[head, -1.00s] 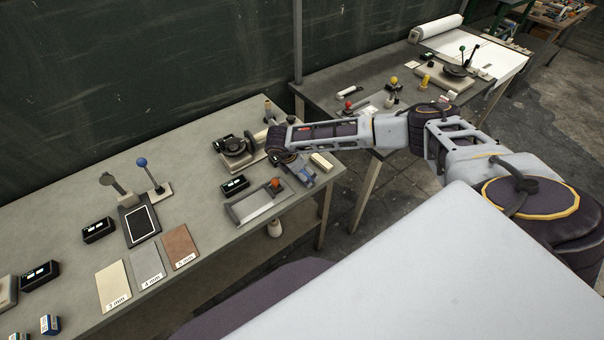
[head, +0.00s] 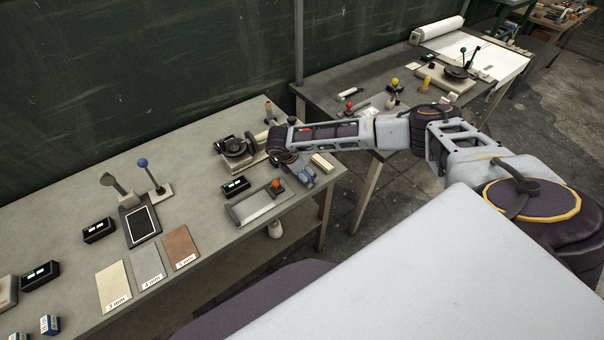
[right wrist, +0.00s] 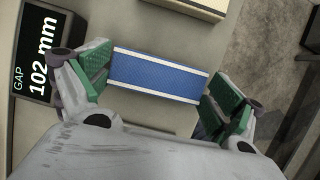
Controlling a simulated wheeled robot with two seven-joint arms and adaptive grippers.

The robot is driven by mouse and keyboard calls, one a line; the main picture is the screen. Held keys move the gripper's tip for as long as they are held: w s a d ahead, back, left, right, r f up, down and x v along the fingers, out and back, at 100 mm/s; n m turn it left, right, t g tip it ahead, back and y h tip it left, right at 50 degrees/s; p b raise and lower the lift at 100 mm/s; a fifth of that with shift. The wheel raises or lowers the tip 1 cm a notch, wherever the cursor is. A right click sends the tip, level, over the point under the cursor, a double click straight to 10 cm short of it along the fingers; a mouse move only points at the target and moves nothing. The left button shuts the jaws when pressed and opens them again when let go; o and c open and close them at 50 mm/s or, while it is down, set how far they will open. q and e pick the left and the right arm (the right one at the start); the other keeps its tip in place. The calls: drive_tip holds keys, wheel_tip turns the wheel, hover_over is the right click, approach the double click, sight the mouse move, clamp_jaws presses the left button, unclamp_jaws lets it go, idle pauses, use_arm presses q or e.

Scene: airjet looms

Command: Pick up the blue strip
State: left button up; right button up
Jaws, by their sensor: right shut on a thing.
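The blue strip (right wrist: 158,77), with white edges on its long sides, lies between the green finger pads of my right gripper (right wrist: 159,92) in the right wrist view. The pads meet its two ends, and the gripper is shut on it. In the head view my right gripper (head: 303,178) is small, over the right end of the near bench, and hides most of the strip there. I cannot tell whether the strip is clear of the bench top. My left gripper is out of view.
A black gap display (right wrist: 37,55) reading 102 mm stands left of the gripper. A cream block (head: 322,162) is close behind it. A metal frame with an orange knob (head: 277,184) is to its left. The near bench (head: 200,205) ends just to the right.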

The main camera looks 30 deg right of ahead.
wheel_tip(320, 180, up, 10)
drive_tip(key=b, duration=0.2)
idle(0.4)
